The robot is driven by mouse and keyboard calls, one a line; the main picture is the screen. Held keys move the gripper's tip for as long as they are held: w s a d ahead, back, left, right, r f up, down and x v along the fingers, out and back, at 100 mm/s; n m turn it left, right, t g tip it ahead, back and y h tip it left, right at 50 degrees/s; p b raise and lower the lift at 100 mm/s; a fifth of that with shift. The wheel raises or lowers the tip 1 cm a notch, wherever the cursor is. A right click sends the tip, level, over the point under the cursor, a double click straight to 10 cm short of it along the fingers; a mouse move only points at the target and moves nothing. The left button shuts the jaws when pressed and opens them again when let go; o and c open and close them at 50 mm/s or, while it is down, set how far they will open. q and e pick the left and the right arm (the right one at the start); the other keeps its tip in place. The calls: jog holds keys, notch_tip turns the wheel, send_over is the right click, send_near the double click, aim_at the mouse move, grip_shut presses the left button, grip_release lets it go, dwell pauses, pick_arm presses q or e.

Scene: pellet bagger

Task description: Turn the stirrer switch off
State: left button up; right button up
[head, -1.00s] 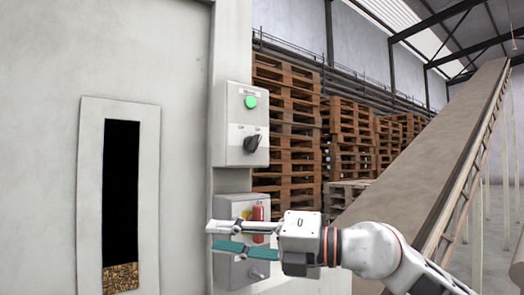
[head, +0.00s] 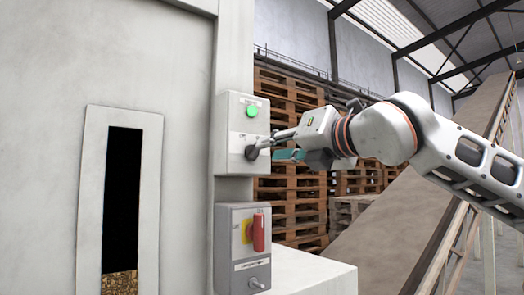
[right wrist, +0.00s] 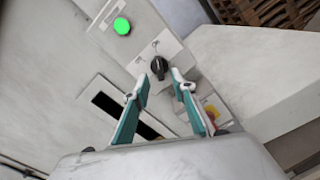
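The upper grey switch box (head: 229,135) carries a lit green lamp (head: 252,111) and a black rotary knob (head: 251,153). The knob also shows in the right wrist view (right wrist: 159,67). The lower box (head: 222,262) has a red handle (head: 258,232) on a yellow plate and a small metal toggle (head: 256,284). The labels are too small to read, so I cannot tell which one names the stirrer. My right gripper (right wrist: 158,88) is open and empty, its fingertips just short of the black knob, one towards each side. My left gripper is not in view.
A pale machine wall (head: 60,60) with a narrow dark window (head: 124,200), pellets at its bottom, stands left. A white ledge (head: 310,272) juts out below right. Pallet stacks (head: 290,205) and a sloping conveyor (head: 400,225) stand behind.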

aim_at(258, 152)
jog(key=shift+p+x, duration=0.3)
jog(key=shift+x, duration=2.05)
grip_shut()
